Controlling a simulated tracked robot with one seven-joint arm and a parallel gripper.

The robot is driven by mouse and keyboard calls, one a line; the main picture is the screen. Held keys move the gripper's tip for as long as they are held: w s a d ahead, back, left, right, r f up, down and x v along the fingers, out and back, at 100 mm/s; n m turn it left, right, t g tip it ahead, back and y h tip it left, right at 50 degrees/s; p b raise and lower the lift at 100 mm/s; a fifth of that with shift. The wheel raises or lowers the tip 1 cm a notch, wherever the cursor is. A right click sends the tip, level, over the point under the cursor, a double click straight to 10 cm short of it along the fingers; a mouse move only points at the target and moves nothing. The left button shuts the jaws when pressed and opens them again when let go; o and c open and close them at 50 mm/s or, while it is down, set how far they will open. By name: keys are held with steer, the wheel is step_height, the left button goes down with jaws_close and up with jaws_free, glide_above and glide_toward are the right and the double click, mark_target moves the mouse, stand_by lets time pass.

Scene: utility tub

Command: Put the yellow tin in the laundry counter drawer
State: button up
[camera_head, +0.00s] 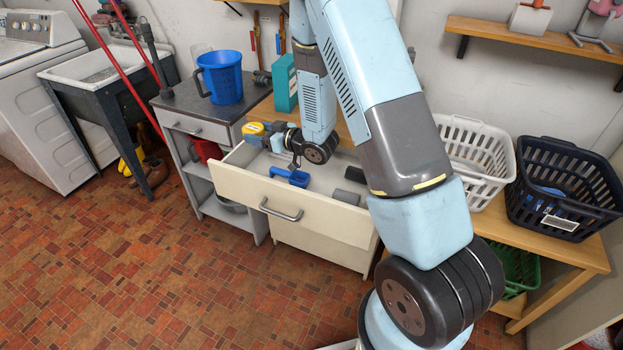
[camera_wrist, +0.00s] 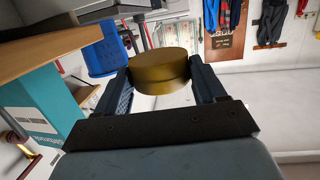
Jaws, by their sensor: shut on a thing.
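The yellow tin (camera_head: 252,128) is a short round tin held between the fingers of my gripper (camera_head: 264,132). In the wrist view the tin (camera_wrist: 160,70) sits between the two dark fingers of my gripper (camera_wrist: 163,82), which are shut on its sides. The laundry counter drawer (camera_head: 290,205) is pulled open, with a cream front and a grey handle. My gripper and the tin show at the drawer's back left corner in the head view; their exact height over it is hard to tell. My arm hides part of the drawer's right side.
Inside the drawer lie a blue object (camera_head: 290,177) and dark blocks (camera_head: 346,197). A blue jug (camera_head: 221,77) stands on the dark counter left of the drawer, and a teal box (camera_head: 285,84) stands behind. White (camera_head: 470,155) and black (camera_head: 565,190) baskets stand at right.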

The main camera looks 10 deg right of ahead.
steer(key=shift+s+a+f+n+g+y, duration=0.3)
steer(key=shift+s+a+n+g+y, duration=0.2)
steer(key=shift+s, duration=0.2)
step_height(320, 180, down, 10)
steer(key=shift+s+a+f, duration=0.1)
steer(key=shift+f, duration=0.4)
stand_by(0.4)
steer(key=o, duration=1.1)
